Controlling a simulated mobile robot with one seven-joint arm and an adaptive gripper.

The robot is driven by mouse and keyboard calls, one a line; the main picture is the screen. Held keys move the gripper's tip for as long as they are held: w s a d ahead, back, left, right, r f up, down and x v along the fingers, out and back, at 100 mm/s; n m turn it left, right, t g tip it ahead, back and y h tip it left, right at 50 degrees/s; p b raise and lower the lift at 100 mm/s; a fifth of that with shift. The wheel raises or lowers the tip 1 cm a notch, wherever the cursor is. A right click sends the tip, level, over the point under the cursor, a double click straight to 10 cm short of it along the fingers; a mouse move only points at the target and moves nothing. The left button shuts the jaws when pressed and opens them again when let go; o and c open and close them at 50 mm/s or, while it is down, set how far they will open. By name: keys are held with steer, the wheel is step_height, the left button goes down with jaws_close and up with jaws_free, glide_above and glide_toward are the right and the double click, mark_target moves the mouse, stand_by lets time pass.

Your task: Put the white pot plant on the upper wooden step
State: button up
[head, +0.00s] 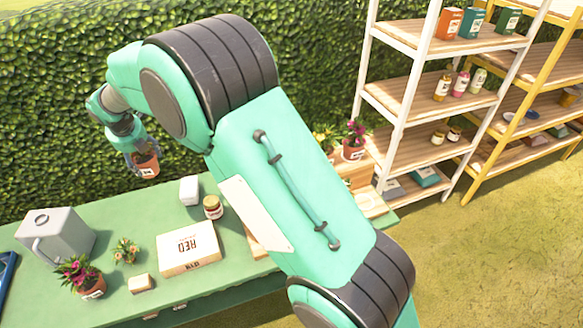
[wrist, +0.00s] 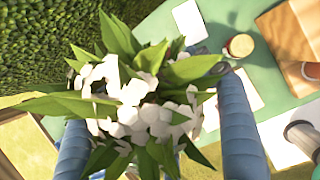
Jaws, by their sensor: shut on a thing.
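My gripper (head: 143,160) is shut on the white pot plant, a terracotta pot (head: 148,166) with a pale label, held in the air beyond the far left edge of the green table. In the wrist view its white flowers and green leaves (wrist: 135,105) fill the space between the two blue fingers and hide the pot. The wooden step stand (head: 362,172) is at the right end of the table, partly hidden behind my arm. Its upper step bears a pink-flowered pot plant (head: 353,142) and a yellow-flowered plant (head: 325,138).
A hedge stands behind; white shelves (head: 415,100) stand right.

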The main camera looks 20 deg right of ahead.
steer(key=s+d+m+h+p, duration=0.1)
steer(key=s+d+m+p, duration=0.15)
steer(key=d, duration=1.15)
steer(key=s+d+m+h+p, duration=0.1)
steer(key=s+d+p, duration=0.25)
steer(key=d, duration=1.15)
steer(key=s+d+m+p, duration=0.3)
steer(key=s+d+p, duration=0.1)
steer(key=s+d, duration=1.35)
steer(key=shift+g, duration=0.3)
steer(key=shift+d+f, duration=0.1)
steer(key=shift+f, duration=2.45)
steer(key=w+d+f, duration=0.1)
steer(key=w, duration=1.4)
steer(key=shift+w+d+f+b, duration=0.3)
steer(key=shift+w+d+b, duration=0.05)
steer(key=shift+w+d, duration=0.05)
